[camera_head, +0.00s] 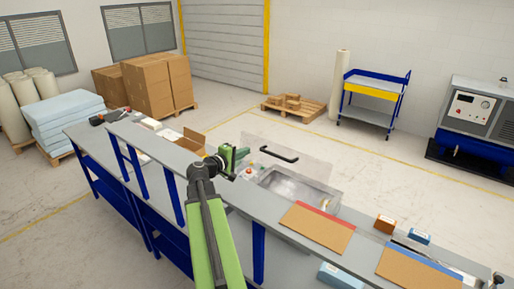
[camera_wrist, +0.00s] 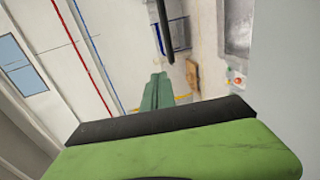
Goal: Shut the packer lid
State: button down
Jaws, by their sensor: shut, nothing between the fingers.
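The packer (camera_head: 318,194) is set into the bench, with its metal chamber uncovered. Its clear lid (camera_head: 318,163) stands raised at the chamber's far side. The lid carries a black handle (camera_head: 279,153). In the wrist view the handle (camera_wrist: 165,30) is a dark bar above my fingers, and part of the packer chamber (camera_wrist: 238,28) shows at upper right. My gripper (camera_head: 241,153) is left of the handle, apart from it, above the bench. In the wrist view my gripper's green fingers (camera_wrist: 157,90) are together and empty.
A red button (camera_head: 249,171) sits on the packer's panel close below my gripper. An open cardboard box (camera_head: 192,140) stands left on the bench. A brown pad with a red edge (camera_head: 317,228) and a small orange box (camera_head: 384,224) lie right.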

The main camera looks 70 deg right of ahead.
aim_at(268, 142)
jog(key=b+x, duration=0.2)
jog(key=x, duration=1)
jog(key=shift+f, duration=0.1)
jog(key=shift+s+d, duration=0.2)
jog(key=shift+d, duration=0.3)
